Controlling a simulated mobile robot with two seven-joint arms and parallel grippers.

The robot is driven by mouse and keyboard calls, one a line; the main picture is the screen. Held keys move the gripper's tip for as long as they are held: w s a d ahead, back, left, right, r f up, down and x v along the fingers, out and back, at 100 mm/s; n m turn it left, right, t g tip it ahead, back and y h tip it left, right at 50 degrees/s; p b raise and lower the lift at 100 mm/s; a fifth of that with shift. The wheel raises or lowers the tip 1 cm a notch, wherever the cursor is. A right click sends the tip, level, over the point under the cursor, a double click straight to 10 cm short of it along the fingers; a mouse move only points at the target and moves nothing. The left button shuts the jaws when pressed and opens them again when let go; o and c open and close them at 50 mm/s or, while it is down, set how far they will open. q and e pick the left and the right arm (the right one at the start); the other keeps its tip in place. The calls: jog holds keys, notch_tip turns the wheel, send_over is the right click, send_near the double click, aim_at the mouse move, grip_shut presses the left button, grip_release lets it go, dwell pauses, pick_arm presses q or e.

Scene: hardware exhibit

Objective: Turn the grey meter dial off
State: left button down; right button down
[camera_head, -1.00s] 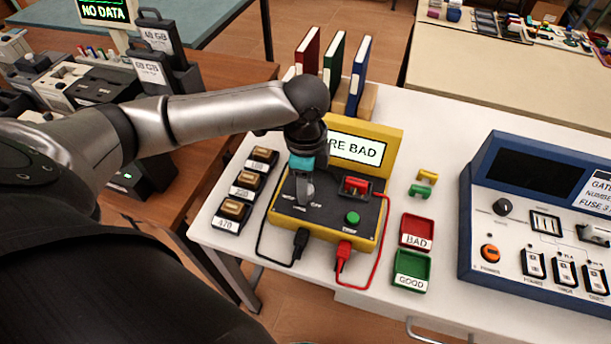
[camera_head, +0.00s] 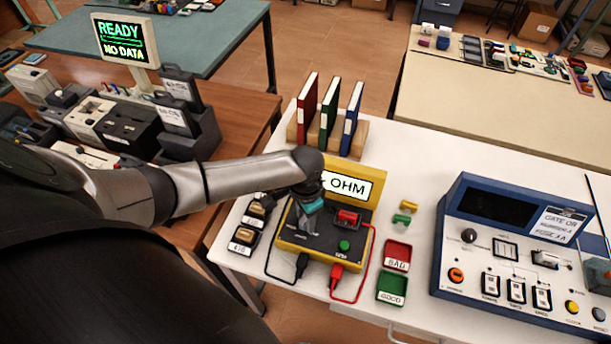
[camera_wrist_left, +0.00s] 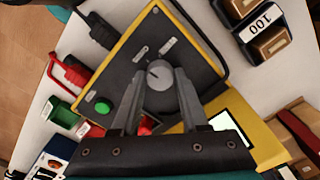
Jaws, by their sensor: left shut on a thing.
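The yellow meter (camera_head: 300,262) with a dark top panel stands on the white table, its display (camera_head: 347,186) showing "OHM" at its visible end. The grey dial (camera_wrist_left: 159,76) shows in the left wrist view between the fingertips; in the head view my gripper covers most of it. My left gripper (camera_head: 305,224) reaches down onto the panel and is shut on the dial, one finger on each side. The dial's small labels are too blurred to read. My right gripper is in neither view.
A green button (camera_head: 344,246) and red fuse holder (camera_head: 348,217) sit beside the dial. Black and red leads loop at the meter's front. Labelled blocks stand left, red (camera_head: 397,255) and green (camera_head: 392,288) trays right, binders (camera_head: 328,112) behind. A blue console (camera_head: 520,245) stands farther right.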

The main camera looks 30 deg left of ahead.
pick_arm(q)
jog(key=n+p, duration=0.3)
jog(key=shift+d+r+n+p, duration=0.1)
jog(key=shift+r+n+p, duration=0.1)
jog(key=shift+n+p, duration=0.2)
jog(key=n+p, duration=0.3)
jog(key=n, duration=0.1)
jog(key=shift+f, duration=0.15)
jog(key=shift+n, duration=0.3)
jog(key=shift+c, duration=2.1)
grip_release()
notch_tip(320, 180, up, 8)
jog(key=p, duration=0.2)
jog(key=shift+p, duration=0.4)
notch_tip(320, 180, up, 7)
send_over(305, 221)
jog(key=shift+w, duration=0.1)
